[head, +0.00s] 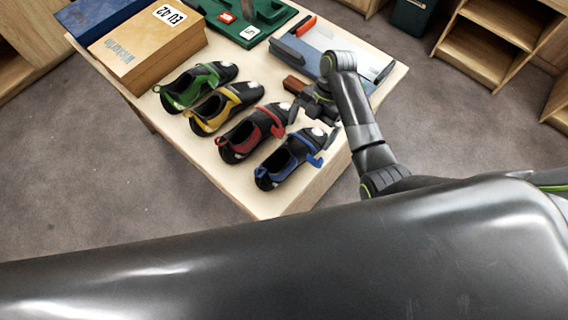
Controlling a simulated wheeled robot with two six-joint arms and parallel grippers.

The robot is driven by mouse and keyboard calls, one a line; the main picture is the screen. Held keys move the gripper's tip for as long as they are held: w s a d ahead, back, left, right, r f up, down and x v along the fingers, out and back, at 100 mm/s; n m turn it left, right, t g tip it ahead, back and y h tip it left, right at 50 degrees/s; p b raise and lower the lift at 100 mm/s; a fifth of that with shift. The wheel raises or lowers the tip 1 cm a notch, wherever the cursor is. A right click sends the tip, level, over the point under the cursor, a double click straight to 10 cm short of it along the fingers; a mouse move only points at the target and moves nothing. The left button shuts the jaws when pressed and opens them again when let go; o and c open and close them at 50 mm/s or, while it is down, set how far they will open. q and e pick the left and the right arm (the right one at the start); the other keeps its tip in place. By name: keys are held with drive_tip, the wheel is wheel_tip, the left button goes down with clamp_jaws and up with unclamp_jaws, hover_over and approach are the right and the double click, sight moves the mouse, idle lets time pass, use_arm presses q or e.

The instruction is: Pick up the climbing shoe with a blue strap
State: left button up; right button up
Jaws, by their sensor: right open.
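The climbing shoe with a blue strap (289,161) is dark with blue trim. It sits on the light wooden table at the near end of a row of shoes. My right gripper (312,122) is open above the toe end of this shoe and close to the red-strap shoe's toe. Part of the blue-strap shoe's toe is hidden by the gripper. I cannot tell whether the gripper touches it. My left gripper is not in view.
Shoes with red (250,136), yellow (225,108) and green (194,87) straps stand alongside. A cardboard box (148,48), a green tray (262,28) and a grey-blue case (352,62) lie farther back. The table's near edge is close to the blue-strap shoe.

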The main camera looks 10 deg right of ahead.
sight(306, 137)
drive_tip(key=shift+s+a+f, duration=0.15)
drive_tip(key=shift+a+f, duration=0.1)
drive_tip(key=shift+f, duration=0.15)
drive_tip(key=shift+p+x, duration=0.85)
drive_tip(key=shift+x, duration=1.5)
drive_tip(key=shift+a, duration=0.1)
drive_tip(key=c, duration=1.1)
drive_tip(key=shift+c, duration=0.3)
drive_tip(key=shift+r, duration=0.1)
